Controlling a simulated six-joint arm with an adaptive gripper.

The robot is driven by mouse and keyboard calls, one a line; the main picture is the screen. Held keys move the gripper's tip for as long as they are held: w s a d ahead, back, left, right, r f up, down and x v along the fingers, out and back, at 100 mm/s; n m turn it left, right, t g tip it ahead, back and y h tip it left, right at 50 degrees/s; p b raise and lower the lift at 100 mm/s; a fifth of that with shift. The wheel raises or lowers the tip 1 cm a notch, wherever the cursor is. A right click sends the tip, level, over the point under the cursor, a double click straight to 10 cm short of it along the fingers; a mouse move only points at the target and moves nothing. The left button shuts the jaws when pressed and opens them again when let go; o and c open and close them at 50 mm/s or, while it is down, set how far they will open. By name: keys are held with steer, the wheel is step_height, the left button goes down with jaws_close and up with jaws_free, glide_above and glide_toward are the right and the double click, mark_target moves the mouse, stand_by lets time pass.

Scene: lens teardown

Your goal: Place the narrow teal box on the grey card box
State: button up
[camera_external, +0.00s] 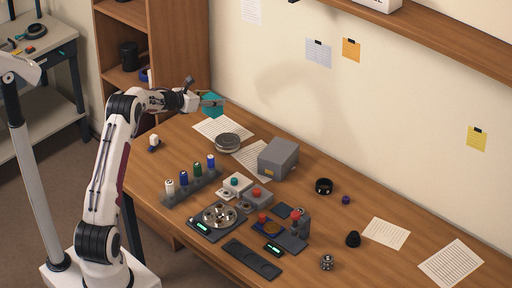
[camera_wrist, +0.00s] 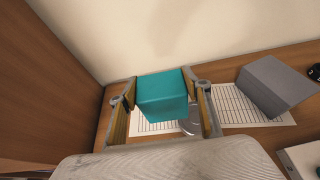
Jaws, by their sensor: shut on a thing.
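The teal box (camera_wrist: 162,95) is between the two fingers of my gripper (camera_wrist: 167,108) in the wrist view. My gripper is shut on it. In the external view the teal box (camera_external: 212,103) shows at the far left end of the table, partly hidden by my gripper (camera_external: 208,101). The grey card box (camera_external: 278,158) stands on the table near the wall, to the right of my gripper and apart from it. It also shows at the right of the wrist view (camera_wrist: 272,86). Its top looks bare.
A round metal tin (camera_external: 228,142) and printed sheets (camera_external: 222,129) lie between my gripper and the grey card box. A rack of bottles (camera_external: 190,188) and a lens plate (camera_external: 219,216) stand nearer the front. A wooden shelf (camera_external: 180,50) rises behind my gripper.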

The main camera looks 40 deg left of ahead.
steer(key=w+d+r+m+h, duration=0.1)
steer(key=w+d+r, duration=0.1)
steer(key=d, duration=0.5)
steer(key=w+d+r+m+h, duration=0.1)
steer(key=d+r+h, duration=0.1)
steer(key=d, duration=0.5)
steer(key=r+m+g+h, duration=0.1)
steer(key=m+h, duration=0.1)
glide_above(273, 154)
steer(key=shift+r, duration=0.15)
step_height(273, 154, down, 6)
steer(key=shift+f, duration=0.2)
steer(key=shift+f, duration=1.8)
steer(key=shift+f, duration=0.15)
steer(key=o, duration=1.2)
steer(key=shift+c, duration=0.2)
